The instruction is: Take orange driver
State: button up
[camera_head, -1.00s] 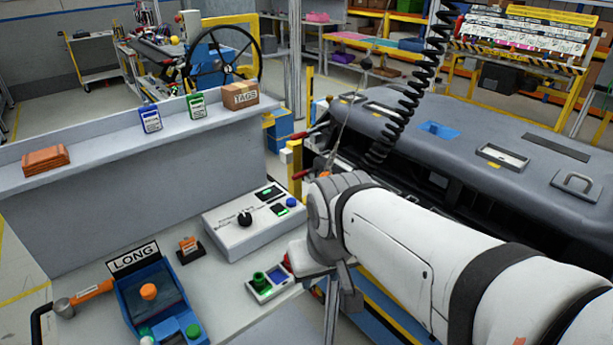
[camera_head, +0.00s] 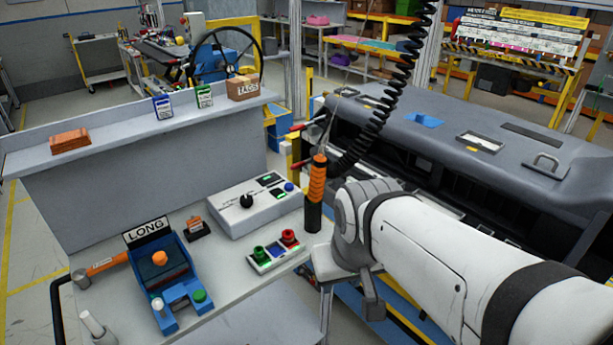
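The orange driver (camera_head: 317,183) has an orange grip and a black lower body. It hangs upright beside the front corner of the grey bench, left of the dark dashboard module. My gripper (camera_head: 346,288) is at the end of my white arm, just right of and below the driver in the picture. The wrist hides part of the gripper, so its opening is not clear. I see a gap between the driver and my wrist in the picture, and nothing shows the driver held.
A black coiled cord (camera_head: 383,105) hangs above my wrist. The dashboard module (camera_head: 470,140) fills the right. The bench holds a control box (camera_head: 240,208), a button box (camera_head: 277,252) and a blue fixture (camera_head: 163,270) with a LONG sign. A shelf (camera_head: 120,145) stands behind.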

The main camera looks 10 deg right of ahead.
aim_at(317, 178)
jog(key=k, duration=0.35)
jog(key=z, duration=0.2)
jog(key=i, duration=1)
jog(key=z, duration=1.4)
jog(key=k, duration=0.35)
jog(key=u, duration=0.7)
